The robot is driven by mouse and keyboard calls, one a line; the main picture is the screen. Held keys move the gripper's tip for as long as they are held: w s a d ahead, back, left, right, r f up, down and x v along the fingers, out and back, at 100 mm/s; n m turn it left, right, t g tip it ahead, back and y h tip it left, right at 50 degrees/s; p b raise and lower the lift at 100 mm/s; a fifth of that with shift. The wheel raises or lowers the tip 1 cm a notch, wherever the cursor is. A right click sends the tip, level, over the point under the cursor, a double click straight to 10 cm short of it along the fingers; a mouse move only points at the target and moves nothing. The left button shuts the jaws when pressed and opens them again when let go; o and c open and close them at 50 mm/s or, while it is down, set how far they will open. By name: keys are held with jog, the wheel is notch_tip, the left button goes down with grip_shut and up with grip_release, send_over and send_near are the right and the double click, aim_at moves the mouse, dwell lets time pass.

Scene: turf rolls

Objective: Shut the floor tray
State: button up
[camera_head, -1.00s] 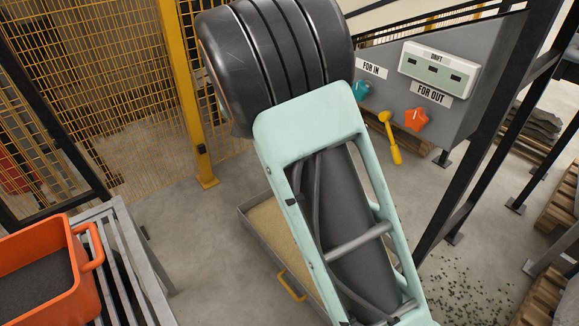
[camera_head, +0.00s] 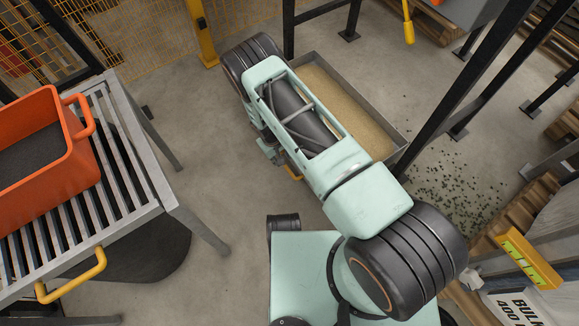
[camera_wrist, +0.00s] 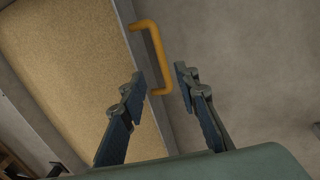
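The floor tray (camera_head: 362,97) is a shallow grey metal tray of tan grains. It lies on the floor, pulled out beside the black posts. In the wrist view its grey front wall (camera_wrist: 127,25) runs down the middle, with a yellow handle (camera_wrist: 157,50) on it. The handle shows only partly in the head view (camera_head: 291,174), beneath my arm. My gripper (camera_wrist: 160,75) is open, with one fingertip on either side of the handle's bar. I cannot tell whether either touches it. In the head view my gripper is mostly hidden by my arm.
A slatted metal table (camera_head: 130,165) with an orange bin (camera_head: 40,150) stands at left. Black posts (camera_head: 475,85) rise beside the tray. Dark crumbs (camera_head: 455,190) lie on the floor at right. The floor between table and tray is clear.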

aim_at(288, 169)
jog(key=f+b, duration=0.1)
jog(key=f, duration=0.2)
jog(key=d+f+b, duration=0.1)
jog(key=f, duration=0.3)
jog(key=w+f+b, duration=0.1)
jog(key=f+b, duration=0.1)
jog(key=f, duration=0.1)
jog(key=shift+d+f, duration=0.35)
jog(key=shift+d, duration=0.05)
jog(key=shift+c, duration=0.3)
grip_shut()
